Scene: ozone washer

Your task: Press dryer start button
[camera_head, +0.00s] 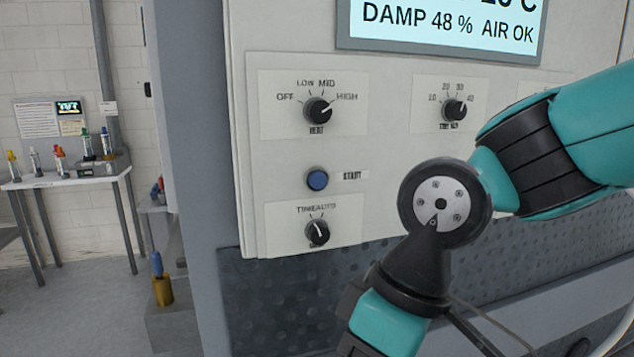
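The start button (317,179) is a round blue button in a dark ring on the pale control panel (390,160), with a START label to its right. It shows fully in the head view, and nothing touches it. My teal and black arm crosses the right side of the view and bends down past the lower right of the panel. My gripper is outside the view, so its state and its distance from the button are hidden.
Above the button is a heat knob (318,110) pointing toward HIGH; below it is a mode knob (317,232). A time knob (454,110) sits to the right, under a display (445,25) reading DAMP 48 % AIR OK. A table (70,178) with bottles stands far left.

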